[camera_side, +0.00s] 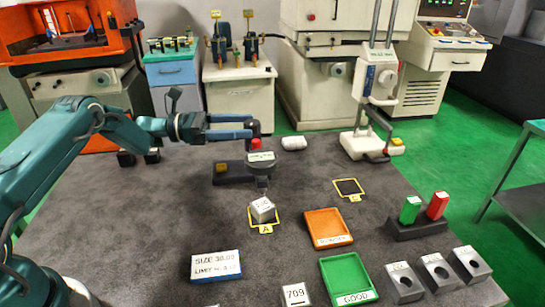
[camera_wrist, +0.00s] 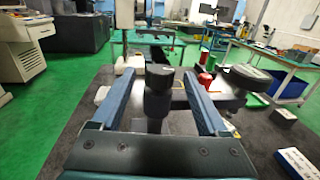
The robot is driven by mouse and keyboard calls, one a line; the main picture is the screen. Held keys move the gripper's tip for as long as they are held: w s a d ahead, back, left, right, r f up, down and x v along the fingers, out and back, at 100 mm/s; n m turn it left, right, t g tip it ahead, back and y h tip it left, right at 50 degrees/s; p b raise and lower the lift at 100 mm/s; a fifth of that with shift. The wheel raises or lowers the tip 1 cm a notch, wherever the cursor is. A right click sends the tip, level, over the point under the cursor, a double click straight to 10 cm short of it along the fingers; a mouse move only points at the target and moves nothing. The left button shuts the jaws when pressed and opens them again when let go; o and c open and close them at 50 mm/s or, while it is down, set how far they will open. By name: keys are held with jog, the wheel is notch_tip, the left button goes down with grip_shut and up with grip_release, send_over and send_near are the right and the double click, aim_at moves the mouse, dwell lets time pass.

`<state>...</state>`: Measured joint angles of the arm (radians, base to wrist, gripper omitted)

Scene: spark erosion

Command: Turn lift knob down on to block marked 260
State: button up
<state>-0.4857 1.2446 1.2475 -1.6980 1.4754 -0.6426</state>
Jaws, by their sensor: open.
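The comparator stand (camera_side: 232,175) is dark, with a labelled head (camera_side: 262,157) and a red part (camera_side: 255,144) on top. A dark knob (camera_wrist: 159,78) stands upright between the two blue fingers of my gripper (camera_wrist: 161,84), with gaps visible on both sides. In the side view my gripper (camera_side: 250,127) reaches in from the left above the comparator; its fingers are open. A pale metal block (camera_side: 262,209) sits on the yellow square A (camera_side: 265,229), just in front of the comparator. Its mark is too small to read.
An orange tray (camera_side: 325,222) and a green GOOD tray (camera_side: 346,275) lie at right. Beyond are a red and green pair on a dark holder (camera_side: 418,228), several grey blocks (camera_side: 436,270) and a white gauge (camera_side: 362,145). A SIZE sign (camera_side: 216,266) stands in front.

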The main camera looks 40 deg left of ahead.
jog(key=shift+x, duration=1.35)
jog(key=shift+r, duration=0.15)
grip_shut()
jog(key=shift+w+a+r+m+g+h, duration=0.1)
jog(key=shift+w+a+m+g+h, duration=0.1)
jog(key=shift+m+g+h, duration=0.25)
jog(key=shift+s+m+g, duration=0.15)
jog(key=shift+m+g, duration=0.1)
jog(key=shift+g, duration=0.2)
grip_release()
jog(key=shift+d, duration=0.1)
jog(key=shift+v, duration=2.6)
